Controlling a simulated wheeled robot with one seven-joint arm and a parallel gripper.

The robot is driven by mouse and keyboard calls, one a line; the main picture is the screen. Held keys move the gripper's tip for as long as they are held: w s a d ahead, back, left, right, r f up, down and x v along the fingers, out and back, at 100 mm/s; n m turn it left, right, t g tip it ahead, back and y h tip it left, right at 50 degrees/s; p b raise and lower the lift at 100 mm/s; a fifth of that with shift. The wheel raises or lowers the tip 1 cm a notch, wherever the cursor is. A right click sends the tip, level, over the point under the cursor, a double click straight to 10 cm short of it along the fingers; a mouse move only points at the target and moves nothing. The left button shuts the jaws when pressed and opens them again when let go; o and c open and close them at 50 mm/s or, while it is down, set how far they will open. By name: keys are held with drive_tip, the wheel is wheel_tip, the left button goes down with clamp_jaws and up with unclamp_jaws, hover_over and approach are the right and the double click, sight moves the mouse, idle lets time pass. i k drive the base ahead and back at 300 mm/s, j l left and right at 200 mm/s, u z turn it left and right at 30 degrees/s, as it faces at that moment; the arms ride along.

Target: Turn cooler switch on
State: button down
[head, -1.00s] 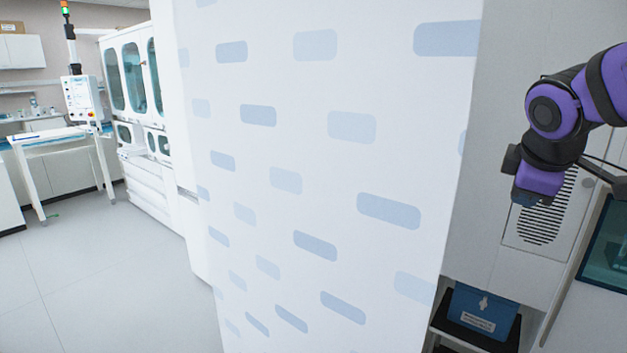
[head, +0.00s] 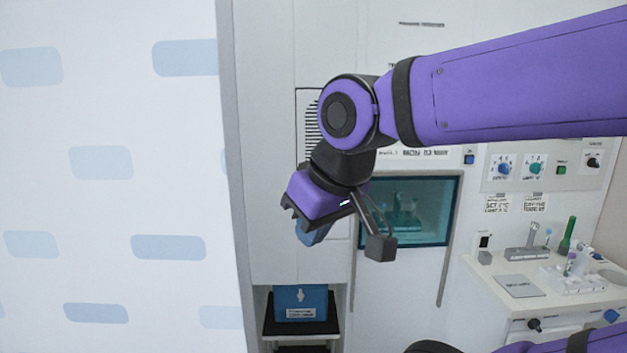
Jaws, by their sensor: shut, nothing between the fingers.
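A control panel (head: 515,180) on the back wall at the right has a blue knob (head: 503,168), a teal knob (head: 537,167), a green button (head: 562,170) and a black knob (head: 593,162). Its labels are too small to read. I cannot tell which control is the cooler switch. My gripper (head: 312,234) hangs in front of the tall white cabinet, well to the left of the panel and apart from it. It is shut and empty, and its fingertips are partly hidden behind its own body.
A white counter (head: 480,265) below the panel holds a tube rack (head: 585,283) and a green bottle (head: 567,236). A black knob (head: 535,325) and a blue knob (head: 611,315) sit on the counter front. A dark window (head: 435,210) is behind my arm. A white patterned panel (head: 110,200) blocks the left.

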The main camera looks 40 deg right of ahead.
sight(593, 162)
drive_tip(key=z, duration=2.55)
